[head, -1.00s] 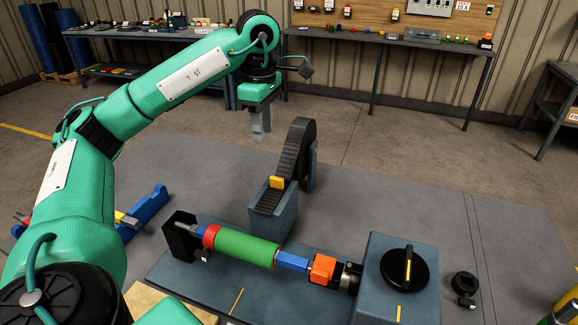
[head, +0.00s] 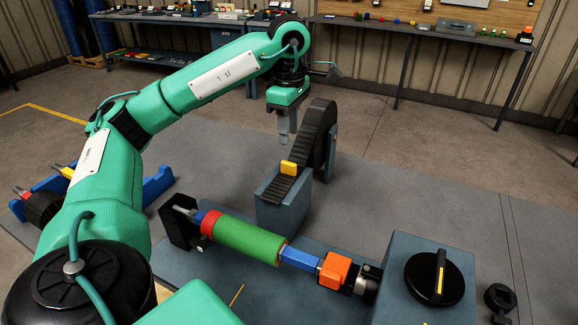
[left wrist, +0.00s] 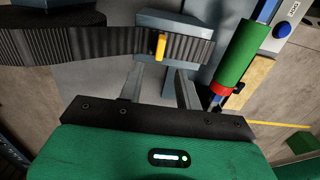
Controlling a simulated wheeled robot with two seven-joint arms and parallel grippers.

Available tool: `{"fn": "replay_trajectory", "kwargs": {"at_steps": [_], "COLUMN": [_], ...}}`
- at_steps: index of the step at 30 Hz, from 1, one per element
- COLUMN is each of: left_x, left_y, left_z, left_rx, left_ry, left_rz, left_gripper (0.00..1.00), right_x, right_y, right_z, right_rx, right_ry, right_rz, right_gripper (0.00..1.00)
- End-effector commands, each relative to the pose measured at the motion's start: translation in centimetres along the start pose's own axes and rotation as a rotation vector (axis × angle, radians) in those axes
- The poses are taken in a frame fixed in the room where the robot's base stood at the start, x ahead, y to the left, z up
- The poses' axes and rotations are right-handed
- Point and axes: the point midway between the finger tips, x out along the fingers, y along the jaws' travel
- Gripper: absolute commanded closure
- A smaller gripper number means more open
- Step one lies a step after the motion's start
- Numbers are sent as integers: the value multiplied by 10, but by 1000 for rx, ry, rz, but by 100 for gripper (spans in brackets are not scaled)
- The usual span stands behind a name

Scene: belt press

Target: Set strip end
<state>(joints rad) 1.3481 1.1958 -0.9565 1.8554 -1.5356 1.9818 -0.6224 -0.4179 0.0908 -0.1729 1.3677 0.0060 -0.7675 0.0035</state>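The black ribbed strip (head: 314,135) runs from a dark roll down into a grey-blue channel block (head: 283,205). A yellow tab (head: 288,168) sits across the strip at the block; it also shows in the left wrist view (left wrist: 160,46). My left gripper (head: 288,135) hangs fingers down, just behind and above the tab. In the left wrist view its two fingers (left wrist: 160,82) are apart with nothing between them, and the tab lies beyond the gap. My right gripper is not in view.
A green roller (head: 248,240) with red, blue and orange parts lies in front of the block, joined to a grey housing with a black knob (head: 434,276). A blue rack (head: 155,186) stands at left behind my arm. Benches line the back wall.

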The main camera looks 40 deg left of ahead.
Motion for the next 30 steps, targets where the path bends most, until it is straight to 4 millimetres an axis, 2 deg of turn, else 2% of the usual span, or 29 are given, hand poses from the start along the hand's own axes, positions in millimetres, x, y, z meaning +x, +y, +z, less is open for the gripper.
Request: {"fn": "replay_trajectory", "kwargs": {"at_steps": [1, 6, 13, 18, 27, 30], "left_x": [13, 49, 85, 97, 99, 99], "left_y": [-1, -1, -1, -1, -1, -1], "left_z": [-2, -2, -1, -1, -1, -1], "left_rx": [-2, -1, -1, -1, -1, -1], "left_ry": [5, 4, 3, 1, 1, 1], "left_rz": [-6, -5, -4, -2, -2, -2], "left_gripper": [65, 65, 65, 65, 65, 85], "right_x": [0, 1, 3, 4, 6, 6], "right_y": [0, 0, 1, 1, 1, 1], "right_z": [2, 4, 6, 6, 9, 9], "right_rx": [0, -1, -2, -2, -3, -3], "right_ry": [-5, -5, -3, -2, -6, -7], "right_rz": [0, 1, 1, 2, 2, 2], "right_gripper": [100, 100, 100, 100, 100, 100]}}
